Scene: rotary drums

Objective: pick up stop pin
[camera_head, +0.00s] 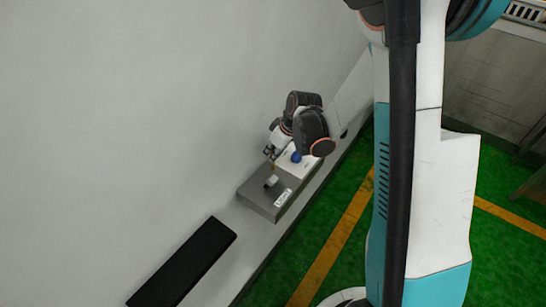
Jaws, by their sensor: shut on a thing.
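My gripper (270,153) is small in the head view, at the wall-side ledge, above the grey block. It is shut on a thin yellowish-orange piece, which I take for the stop pin (274,167). The pin hangs down from the fingertips towards a small light grey cylinder (271,182) on top of the grey block (257,195). I cannot tell whether the pin's lower end touches the cylinder or is clear of it. The fingertips are too small to show their exact hold.
A white box (304,170) with a blue knob (296,157) stands right behind the grey block, close to my wrist. A black flat slab (184,262) lies on the ledge in front. The wall is close on the left; green floor (335,205) lies right.

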